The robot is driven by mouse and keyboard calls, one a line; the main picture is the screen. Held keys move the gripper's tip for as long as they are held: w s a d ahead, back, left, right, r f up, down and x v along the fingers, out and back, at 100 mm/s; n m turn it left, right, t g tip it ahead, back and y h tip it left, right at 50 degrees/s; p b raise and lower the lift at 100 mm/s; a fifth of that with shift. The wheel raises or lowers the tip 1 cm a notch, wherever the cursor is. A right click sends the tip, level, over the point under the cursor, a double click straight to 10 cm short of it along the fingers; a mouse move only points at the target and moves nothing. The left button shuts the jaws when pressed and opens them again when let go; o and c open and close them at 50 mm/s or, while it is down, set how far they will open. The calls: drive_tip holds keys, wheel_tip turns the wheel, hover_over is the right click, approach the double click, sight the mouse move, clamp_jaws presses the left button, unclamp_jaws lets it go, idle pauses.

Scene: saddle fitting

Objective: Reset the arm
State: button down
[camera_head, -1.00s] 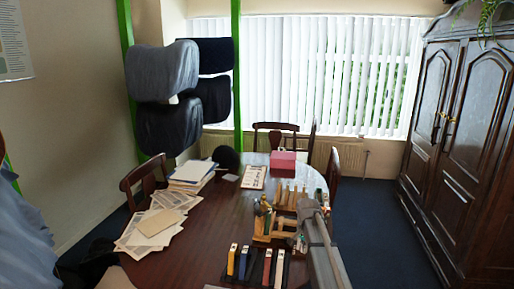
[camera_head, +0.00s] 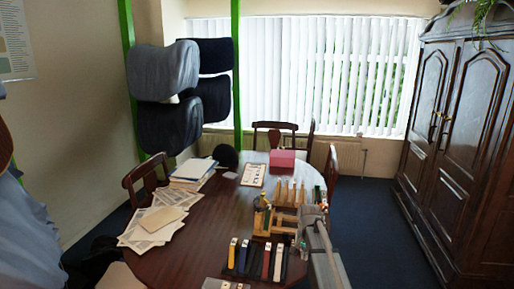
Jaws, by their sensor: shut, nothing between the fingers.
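A grey, tube-like shape (camera_head: 320,243), which looks like part of my arm, stands at the right edge of the table, running up from the bottom of the view. I cannot make out my gripper or its fingers on it. The shape partly covers the right side of the dark wooden table (camera_head: 190,240).
A wooden rack with tools (camera_head: 285,213) and a row of coloured strap-like pieces (camera_head: 256,260) lie close left of the grey shape. Papers (camera_head: 150,225) lie at left, a pink box (camera_head: 282,158) at back. A person in blue (camera_head: 28,235) is at left. A wardrobe (camera_head: 460,140) stands right.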

drive_tip(key=s+n, duration=0.7)
drive_tip(key=s, duration=1.6)
drive_tip(key=shift+s+a, duration=0.3)
drive_tip(key=shift+a, duration=0.1)
